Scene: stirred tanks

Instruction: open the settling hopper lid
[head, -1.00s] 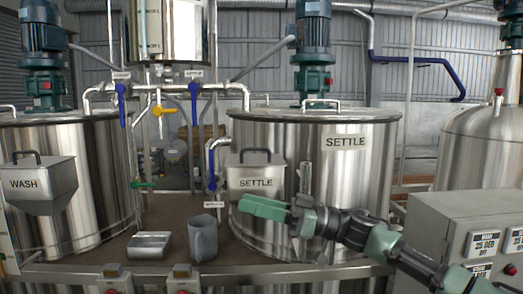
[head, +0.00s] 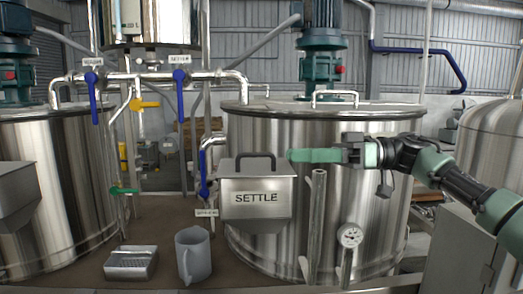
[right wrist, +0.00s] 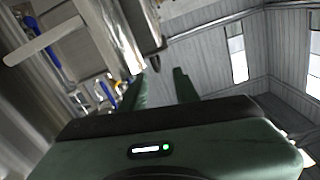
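The settling hopper (head: 256,204) is a grey metal box labelled SETTLE on the front of the settling tank (head: 380,150). Its lid (head: 228,177) is down, with a dark arched handle (head: 256,156) on top. My right gripper (head: 291,155) comes in from the right, its green fingers pointing left, at about the handle's height and just right of it in the picture. A small gap shows between the fingertips and the handle. In the right wrist view the two green fingers (right wrist: 164,76) stand apart with nothing between them. My left gripper is not in view.
A grey jug (head: 193,257) and a metal tray (head: 131,264) stand on the deck left of the hopper. Blue-handled valves (head: 180,88) and pipes are behind. A dial gauge (head: 350,236) and an upright metal post (head: 317,215) stand below my right arm.

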